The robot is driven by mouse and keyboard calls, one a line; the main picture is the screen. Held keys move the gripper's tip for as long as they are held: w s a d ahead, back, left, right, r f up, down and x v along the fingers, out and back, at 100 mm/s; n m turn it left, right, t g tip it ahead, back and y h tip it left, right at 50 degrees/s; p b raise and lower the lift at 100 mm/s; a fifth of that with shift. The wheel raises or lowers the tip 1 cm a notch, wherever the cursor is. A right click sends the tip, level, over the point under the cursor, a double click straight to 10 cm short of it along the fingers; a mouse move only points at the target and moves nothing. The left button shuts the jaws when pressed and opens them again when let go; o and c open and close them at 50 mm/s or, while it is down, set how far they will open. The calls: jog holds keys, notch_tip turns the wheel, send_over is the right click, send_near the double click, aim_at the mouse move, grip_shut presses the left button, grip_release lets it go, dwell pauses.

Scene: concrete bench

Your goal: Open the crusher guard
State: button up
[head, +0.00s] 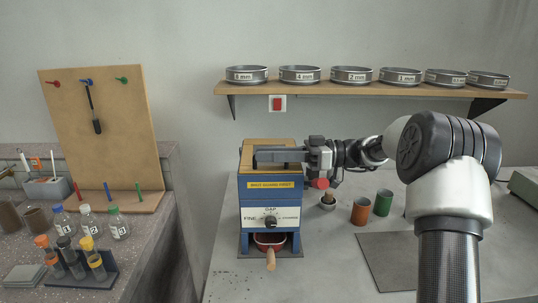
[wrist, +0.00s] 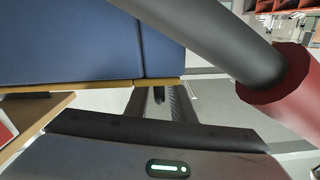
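The crusher (head: 269,216) is a blue box with a tan top, standing on the bench. Its tan top piece (head: 270,143) lies flat and looks closed; I cannot clearly tell the guard's edges. My gripper (head: 262,155) reaches in from the right, level, at the crusher's top. In the wrist view my gripper's dark fingers (wrist: 160,97) show foreshortened, beside the crusher's blue panel (wrist: 70,45). I cannot tell whether they touch anything. A red knob (head: 319,183) shows beside the crusher; a dark rod (wrist: 225,45) with a red end (wrist: 290,90) crosses the wrist view.
A red scoop-like tray (head: 269,239) with a wooden handle sits at the crusher's front. Orange (head: 361,211) and green (head: 383,202) cups and a grey mat (head: 395,262) lie to the right. A shelf (head: 370,91) of sieves is above. Bottles (head: 90,221) stand left.

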grip_shut()
